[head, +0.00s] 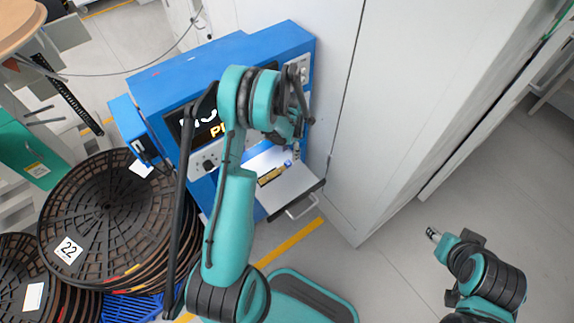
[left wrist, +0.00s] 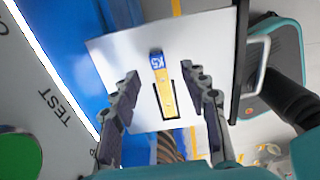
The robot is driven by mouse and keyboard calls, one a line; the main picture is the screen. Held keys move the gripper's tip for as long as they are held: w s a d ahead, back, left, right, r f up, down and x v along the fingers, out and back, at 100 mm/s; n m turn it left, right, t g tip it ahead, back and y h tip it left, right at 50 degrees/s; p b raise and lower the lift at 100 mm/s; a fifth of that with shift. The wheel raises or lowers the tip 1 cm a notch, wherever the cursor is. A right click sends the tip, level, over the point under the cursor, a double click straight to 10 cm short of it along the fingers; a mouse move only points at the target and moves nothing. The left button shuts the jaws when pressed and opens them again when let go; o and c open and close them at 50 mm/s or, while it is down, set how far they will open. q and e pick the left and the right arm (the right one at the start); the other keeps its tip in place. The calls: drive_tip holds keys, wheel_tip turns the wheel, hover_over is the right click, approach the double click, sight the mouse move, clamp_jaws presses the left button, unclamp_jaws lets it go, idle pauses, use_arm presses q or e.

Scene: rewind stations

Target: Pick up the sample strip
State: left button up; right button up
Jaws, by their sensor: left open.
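The sample strip (left wrist: 165,92) is a yellow strip with a blue labelled end, lying on a white pull-out tray (left wrist: 108,42) of the blue machine. In the head view the strip (head: 270,175) lies on the tray (head: 296,184), partly hidden by my left arm. My left gripper (left wrist: 160,85) is open, with one finger on each side of the strip and nothing held. In the head view the left gripper (head: 294,128) is over the tray. My right gripper (head: 433,235) is at the lower right, away from the machine; its finger opening is unclear.
The blue machine (head: 190,75) has a lit display and buttons. A grey cabinet (head: 355,190) stands close to its right. Stacked black reels (head: 75,215) are at the left. The tray has a handle (head: 302,207) at its front. Open floor lies at the lower right.

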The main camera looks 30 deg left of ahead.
sight(290, 162)
use_arm(q)
wheel_tip(290, 162, down, 2)
drive_tip(key=shift+f+b, duration=0.1)
drive_tip(key=shift+b, duration=0.25)
drive_tip(key=f+b, duration=0.1)
drive_tip(key=f, duration=0.1)
drive_tip(key=f+b, duration=0.1)
drive_tip(key=f, duration=0.2)
drive_tip(key=shift+w+a, duration=0.2)
drive_tip(key=shift+r, duration=0.1)
clamp_jaws()
